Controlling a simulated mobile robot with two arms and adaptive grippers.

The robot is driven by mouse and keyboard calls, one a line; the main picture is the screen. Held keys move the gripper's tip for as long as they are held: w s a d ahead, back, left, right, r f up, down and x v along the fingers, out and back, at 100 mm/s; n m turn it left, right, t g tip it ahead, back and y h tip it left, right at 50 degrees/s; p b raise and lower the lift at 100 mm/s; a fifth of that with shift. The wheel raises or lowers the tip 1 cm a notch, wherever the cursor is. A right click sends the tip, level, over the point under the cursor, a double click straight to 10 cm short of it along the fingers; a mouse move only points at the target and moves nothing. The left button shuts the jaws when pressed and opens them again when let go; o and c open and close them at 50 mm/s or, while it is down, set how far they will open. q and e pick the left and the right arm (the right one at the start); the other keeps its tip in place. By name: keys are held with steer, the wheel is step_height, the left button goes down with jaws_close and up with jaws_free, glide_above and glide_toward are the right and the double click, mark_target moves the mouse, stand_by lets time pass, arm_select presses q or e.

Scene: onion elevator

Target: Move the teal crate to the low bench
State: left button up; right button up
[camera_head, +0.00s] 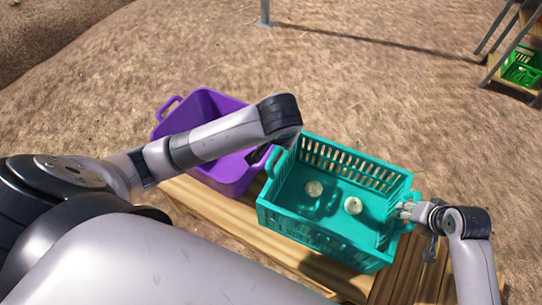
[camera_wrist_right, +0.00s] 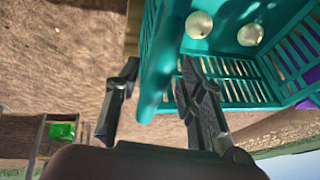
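The teal crate (camera_head: 322,240), holding two pale round onions (camera_head: 314,188), sits on a wooden slatted surface (camera_head: 232,222). My right gripper (camera_head: 406,211) is at the crate's right-hand handle. In the right wrist view its fingers (camera_wrist_right: 158,70) are spread apart, with the teal crate (camera_wrist_right: 158,75) between and behind them; contact is unclear. My left gripper (camera_head: 266,152) is at the crate's left end, close to the handle there. I cannot tell which surface is the low bench.
A purple crate (camera_head: 222,178) stands just left of the teal one, partly behind my left arm. A shelf rack (camera_head: 513,82) with a green crate (camera_head: 522,67) stands at the far upper right. A thin post (camera_head: 265,12) rises at the top. Bare ground lies between.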

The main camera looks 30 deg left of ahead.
steer(key=v, duration=0.9)
steer(key=shift+r, duration=0.3)
steer(key=shift+s, duration=0.2)
